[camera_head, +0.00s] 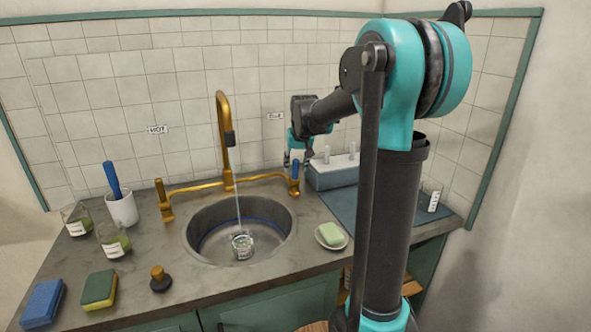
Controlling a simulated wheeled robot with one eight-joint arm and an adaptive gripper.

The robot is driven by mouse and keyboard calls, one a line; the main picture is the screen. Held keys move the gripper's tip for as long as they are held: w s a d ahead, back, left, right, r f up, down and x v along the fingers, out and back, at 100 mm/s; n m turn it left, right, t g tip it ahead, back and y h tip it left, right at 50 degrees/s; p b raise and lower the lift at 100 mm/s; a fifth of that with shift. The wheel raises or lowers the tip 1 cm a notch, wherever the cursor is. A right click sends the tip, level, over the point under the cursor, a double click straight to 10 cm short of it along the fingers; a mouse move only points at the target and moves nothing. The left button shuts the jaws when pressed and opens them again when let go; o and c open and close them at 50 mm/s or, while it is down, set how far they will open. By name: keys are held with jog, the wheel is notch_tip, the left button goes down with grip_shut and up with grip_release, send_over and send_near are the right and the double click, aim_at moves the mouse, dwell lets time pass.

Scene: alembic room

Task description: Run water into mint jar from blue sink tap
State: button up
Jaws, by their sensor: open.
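A brass tap (223,120) with a dark nozzle arches over the round sink (196,250). A thin stream of water (238,207) falls from it to a small clear glass jar (242,246) standing on the sink floor. The jar's contents and any label are too small to read.
Two sponges (42,304) (99,290) and a stopper (160,279) lie in front. A soap dish (331,236) and a grey-blue box (335,175) are at right.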

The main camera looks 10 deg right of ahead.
jog(key=shift+x, duration=1.1)
grip_shut()
